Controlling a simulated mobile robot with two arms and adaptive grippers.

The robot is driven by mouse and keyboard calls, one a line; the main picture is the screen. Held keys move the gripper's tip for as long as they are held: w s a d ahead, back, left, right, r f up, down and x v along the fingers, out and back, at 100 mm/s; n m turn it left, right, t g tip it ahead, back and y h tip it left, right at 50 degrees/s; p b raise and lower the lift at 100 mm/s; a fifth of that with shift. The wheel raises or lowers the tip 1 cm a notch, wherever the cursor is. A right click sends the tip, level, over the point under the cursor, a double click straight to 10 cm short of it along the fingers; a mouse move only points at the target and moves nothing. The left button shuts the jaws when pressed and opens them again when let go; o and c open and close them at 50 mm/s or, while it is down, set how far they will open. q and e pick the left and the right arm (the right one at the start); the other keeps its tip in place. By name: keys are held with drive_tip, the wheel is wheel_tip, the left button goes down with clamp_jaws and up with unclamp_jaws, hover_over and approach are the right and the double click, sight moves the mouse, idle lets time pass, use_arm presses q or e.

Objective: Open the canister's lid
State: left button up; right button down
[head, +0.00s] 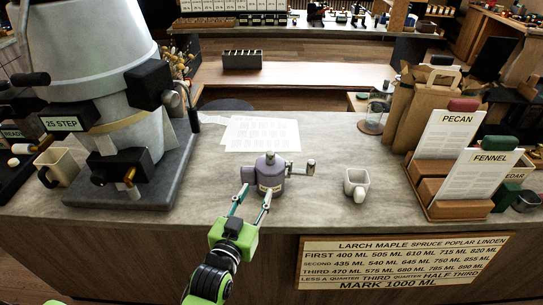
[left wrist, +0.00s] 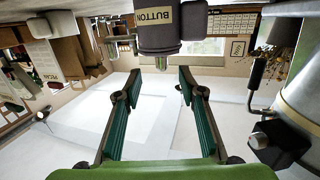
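A grey-purple canister (head: 270,178) stands upright on the counter, with a small knob on top and a spout or handle with a grey end at its right. Its lid looks closed. In the left wrist view, which looks upside down, the canister (left wrist: 157,38) shows at the top with a label reading "BUTTON". My left gripper (head: 258,191) is at the front of the canister, its two green fingers spread apart. In the left wrist view the fingers (left wrist: 159,73) are open with nothing between them; I cannot tell whether they touch the canister. My right gripper is not in view.
A white cup (head: 356,184) stands right of the canister. Paper sheets (head: 262,133) lie behind it. A large grey machine (head: 100,90) stands at left. Card holders (head: 462,170) and a glass jar (head: 376,112) stand at right. The counter's front edge is close.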

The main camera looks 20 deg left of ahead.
sight(269, 160)
use_arm(q)
drive_tip(key=shift+t, duration=0.5)
drive_tip(key=w+p, duration=0.1)
drive_tip(key=w, duration=0.3)
drive_tip(key=w+r+p, duration=0.1)
drive_tip(key=w, duration=0.4)
drive_tip(key=w+r+p, duration=0.1)
drive_tip(key=w, duration=0.4)
drive_tip(key=shift+w+a, duration=0.1)
drive_tip(key=shift+w, duration=0.15)
clamp_jaws()
